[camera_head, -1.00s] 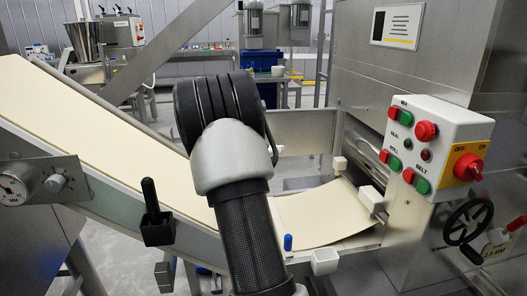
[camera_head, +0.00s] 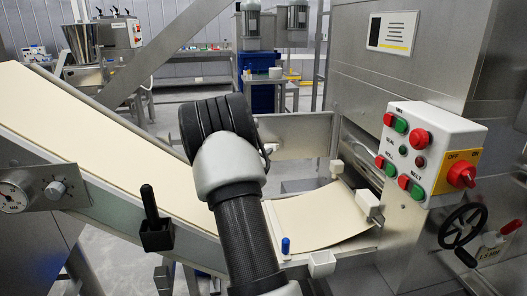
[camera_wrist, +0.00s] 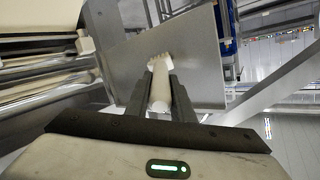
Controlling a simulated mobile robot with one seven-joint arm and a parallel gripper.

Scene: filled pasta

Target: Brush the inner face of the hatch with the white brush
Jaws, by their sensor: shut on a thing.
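The white brush (camera_wrist: 160,92) is clamped between the two dark fingers of my gripper (camera_wrist: 161,76) in the wrist view. Its bristle end points away from me, at a flat grey panel that looks like the hatch (camera_wrist: 198,62). The bristles overlap the panel's face; I cannot tell whether they press on it. In the head view the hatch seems to be the upright grey panel (camera_head: 305,135) behind my arm. My own wrist hides the gripper and most of the brush there.
A pale dough sheet (camera_head: 80,120) runs down the sloped conveyor at left, and a second piece (camera_head: 318,217) lies at its lower end. The control box (camera_head: 432,150) and black handwheel (camera_head: 463,226) are at right. A black lever (camera_head: 151,210) stands in front.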

